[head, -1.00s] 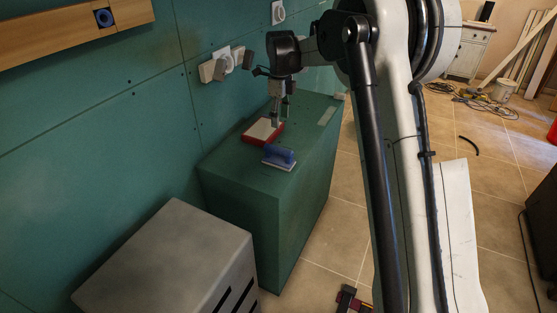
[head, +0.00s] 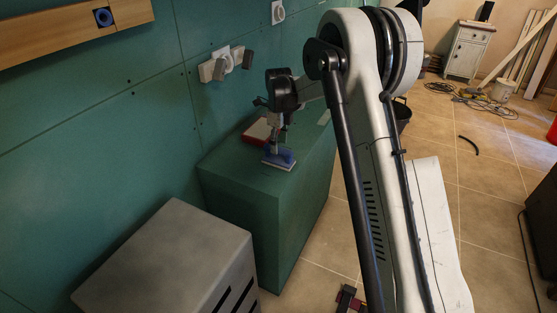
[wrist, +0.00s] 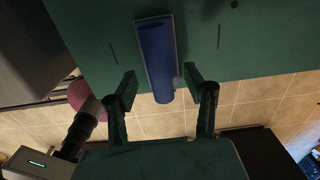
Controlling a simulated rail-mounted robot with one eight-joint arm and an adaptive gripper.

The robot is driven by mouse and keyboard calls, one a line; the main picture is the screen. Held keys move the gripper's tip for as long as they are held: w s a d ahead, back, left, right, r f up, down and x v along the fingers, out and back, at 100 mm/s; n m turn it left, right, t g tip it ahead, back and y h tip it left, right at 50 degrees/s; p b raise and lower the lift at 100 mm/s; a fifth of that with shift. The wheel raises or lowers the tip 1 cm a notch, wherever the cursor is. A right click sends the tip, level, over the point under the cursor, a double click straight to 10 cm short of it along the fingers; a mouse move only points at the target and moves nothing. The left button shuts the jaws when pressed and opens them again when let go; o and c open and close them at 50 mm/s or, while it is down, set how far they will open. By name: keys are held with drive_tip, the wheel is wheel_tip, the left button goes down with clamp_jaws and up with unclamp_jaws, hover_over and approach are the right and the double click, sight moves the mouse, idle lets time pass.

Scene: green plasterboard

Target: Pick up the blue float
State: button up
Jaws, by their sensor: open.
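The blue float (head: 279,159) has a blue handle on a pale flat base and lies on top of the green block near its front edge. It also shows in the wrist view (wrist: 157,58), long and upright in the picture. My gripper (head: 275,150) is right above the float in the head view. In the wrist view my gripper (wrist: 160,82) is open, with one finger on each side of the float's lower end. Nothing is held. Whether the fingers touch the handle cannot be told.
A red-rimmed box (head: 256,131) lies just behind the float on the green block (head: 237,190). The green wall (head: 95,130) with sockets (head: 222,65) stands close on the left. A grey cabinet (head: 170,255) stands in front. Tiled floor (head: 330,245) lies to the right.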

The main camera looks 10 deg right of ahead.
sight(279, 148)
drive_tip(key=shift+f, duration=1.55)
clamp_jaws()
drive_tip(key=shift+r, duration=0.2)
drive_tip(key=shift+r, duration=0.25)
drive_tip(key=r, duration=0.3)
drive_tip(key=shift+s+a+r, duration=0.2)
drive_tip(key=shift+a+r, duration=0.15)
drive_tip(key=shift+r, duration=0.05)
drive_tip(key=s+a+r, duration=0.5)
drive_tip(key=a+r, duration=0.1)
drive_tip(key=a, duration=0.3)
drive_tip(key=shift+s+a+r, duration=0.2)
drive_tip(key=shift+s+r, duration=0.05)
drive_tip(key=shift+s, duration=0.1)
